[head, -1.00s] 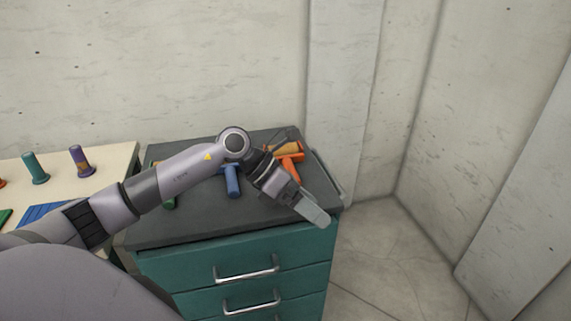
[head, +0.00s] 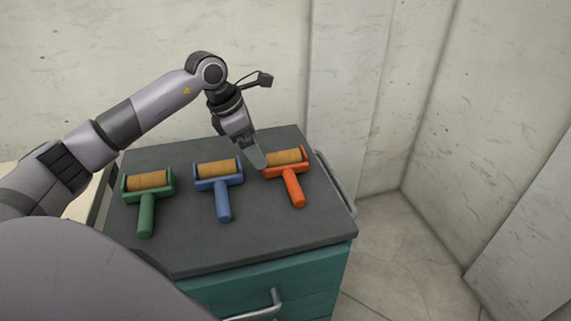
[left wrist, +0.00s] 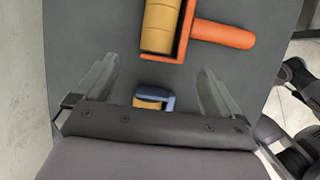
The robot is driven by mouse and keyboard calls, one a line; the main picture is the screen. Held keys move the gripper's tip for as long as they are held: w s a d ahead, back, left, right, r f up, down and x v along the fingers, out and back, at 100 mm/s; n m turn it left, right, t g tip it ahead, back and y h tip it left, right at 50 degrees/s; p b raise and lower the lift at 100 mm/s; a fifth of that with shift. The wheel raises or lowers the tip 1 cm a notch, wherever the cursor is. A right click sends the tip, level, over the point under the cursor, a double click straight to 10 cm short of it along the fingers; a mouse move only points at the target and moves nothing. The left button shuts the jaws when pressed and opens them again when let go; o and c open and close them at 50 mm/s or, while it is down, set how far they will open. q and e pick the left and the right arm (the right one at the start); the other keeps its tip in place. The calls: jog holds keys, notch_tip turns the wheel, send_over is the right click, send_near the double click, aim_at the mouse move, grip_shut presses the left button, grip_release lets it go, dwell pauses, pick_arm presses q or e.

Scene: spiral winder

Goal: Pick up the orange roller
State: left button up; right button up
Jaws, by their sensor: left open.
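The orange roller (head: 293,184) lies on the right part of the grey cabinet top, with its tan cylinder at the back and its handle toward the front. In the left wrist view the orange roller (left wrist: 222,34) lies at the top, beyond the fingertips, its handle pointing right. My left gripper (head: 257,158) is just left of the orange roller's cylinder, above the top. In the left wrist view the left gripper (left wrist: 157,75) has its fingers wide apart with nothing between the tips. My right gripper is not in view.
A blue roller (head: 222,202) and a green roller (head: 146,212) lie to the left on the cabinet top (head: 258,231). A metal handle bar (head: 335,185) runs along the right edge. A wall stands behind. The front of the top is clear.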

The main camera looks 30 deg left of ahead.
aim_at(286, 164)
pick_arm(q)
jog(key=x, duration=0.6)
jog(key=shift+s+d, duration=0.1)
jog(key=shift+s, duration=0.1)
jog(key=c, duration=1.3)
